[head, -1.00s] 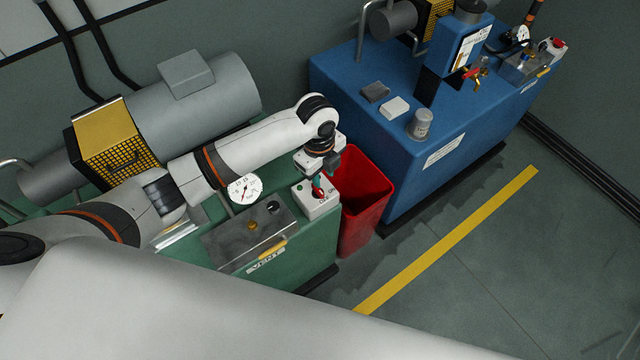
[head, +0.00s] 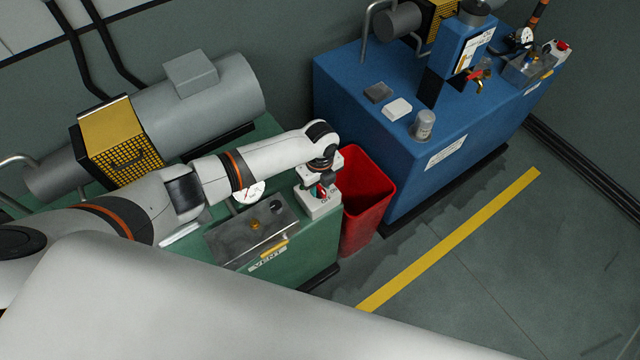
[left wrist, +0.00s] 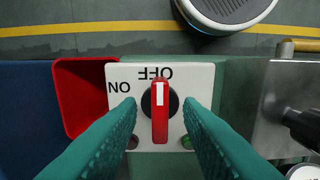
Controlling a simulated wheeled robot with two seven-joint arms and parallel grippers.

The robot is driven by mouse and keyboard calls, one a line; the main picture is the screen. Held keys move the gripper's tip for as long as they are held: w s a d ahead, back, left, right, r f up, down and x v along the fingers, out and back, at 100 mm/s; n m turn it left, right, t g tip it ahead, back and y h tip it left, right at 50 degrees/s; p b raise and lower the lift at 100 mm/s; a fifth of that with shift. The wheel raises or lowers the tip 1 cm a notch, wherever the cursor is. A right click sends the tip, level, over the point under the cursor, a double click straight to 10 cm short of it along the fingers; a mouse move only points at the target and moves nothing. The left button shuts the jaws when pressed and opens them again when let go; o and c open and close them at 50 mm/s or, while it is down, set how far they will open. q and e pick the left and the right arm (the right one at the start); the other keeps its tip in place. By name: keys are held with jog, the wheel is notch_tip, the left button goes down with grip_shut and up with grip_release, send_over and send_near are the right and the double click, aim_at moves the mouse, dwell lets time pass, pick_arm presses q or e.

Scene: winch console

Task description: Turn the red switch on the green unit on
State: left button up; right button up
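The red switch (left wrist: 160,112) sits on a round black base on a white switch box (left wrist: 118,74). Its white mark points to the word OFF; the word ON is off to the left in the left wrist view. The white box (head: 318,207) is at the right end of the green unit (head: 315,238) in the head view. My left gripper (left wrist: 160,104) is open, its teal fingers on either side of the switch with gaps between. In the head view the left gripper (head: 322,188) is over the box and hides most of the switch. My right gripper is not in view.
A red bin (head: 366,205) stands right beside the switch box, between the green unit and the blue unit (head: 430,175). A metal panel (head: 250,232) with a gauge (head: 250,192) is left of the box. Open floor with a yellow stripe (head: 455,235) lies in front.

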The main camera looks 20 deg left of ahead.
pick_arm(q)
jog(key=shift+f, duration=0.25)
grip_shut()
